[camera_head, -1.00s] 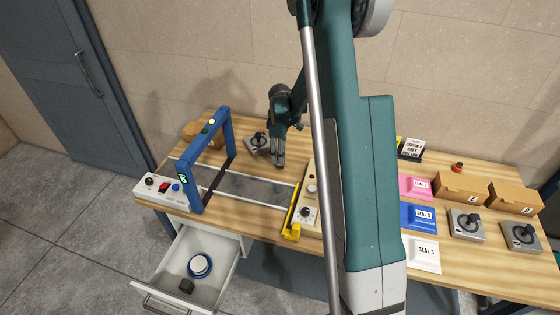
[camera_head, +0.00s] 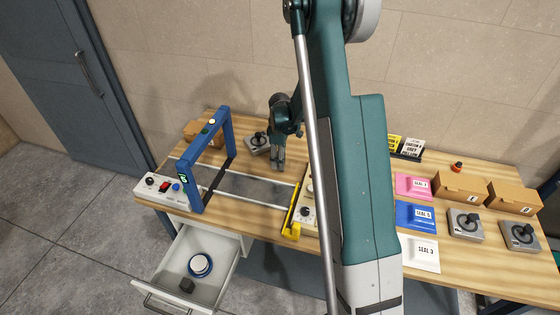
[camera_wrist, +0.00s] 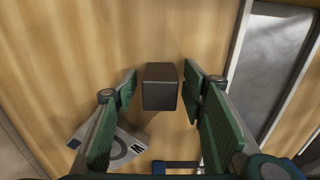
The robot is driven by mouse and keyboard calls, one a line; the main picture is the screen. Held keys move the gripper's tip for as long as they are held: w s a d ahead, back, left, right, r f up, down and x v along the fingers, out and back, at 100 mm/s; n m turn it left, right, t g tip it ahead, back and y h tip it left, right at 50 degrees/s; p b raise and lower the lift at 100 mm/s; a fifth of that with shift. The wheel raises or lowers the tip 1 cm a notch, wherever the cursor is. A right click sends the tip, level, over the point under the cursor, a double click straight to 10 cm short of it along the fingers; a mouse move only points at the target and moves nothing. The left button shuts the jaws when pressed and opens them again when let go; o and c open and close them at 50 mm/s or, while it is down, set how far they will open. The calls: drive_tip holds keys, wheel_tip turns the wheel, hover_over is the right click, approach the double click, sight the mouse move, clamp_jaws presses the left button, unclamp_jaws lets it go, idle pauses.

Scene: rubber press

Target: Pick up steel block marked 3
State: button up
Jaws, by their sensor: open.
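A grey steel block (camera_head: 251,149) with a dark knob on top lies on the table beside my gripper (camera_head: 278,167), which points down. In the wrist view, a grey block (camera_wrist: 130,152) at lower left bears a ring and a dark mark that resembles a 3 turned on its side; one finger partly covers it. My gripper (camera_wrist: 160,95) is open. A plain dark block (camera_wrist: 161,96) appears between its fingers with gaps on both sides; no mark shows on it. Two more steel blocks with knobs (camera_head: 466,229) (camera_head: 521,239) stand at the right, their numbers unreadable.
A blue frame (camera_head: 224,121) crosses the grey strip left of my gripper, with a yellow piece (camera_head: 289,225) at the strip's right end. Cardboard boxes (camera_head: 460,187) and coloured seal packs (camera_head: 416,217) lie right of my arm. A drawer (camera_head: 222,282) stands open below.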

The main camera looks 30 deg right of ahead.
clamp_jaws()
drive_tip(key=shift+r, duration=0.2)
drive_tip(key=shift+r+b, duration=0.45)
drive_tip(key=shift+r, duration=4.35)
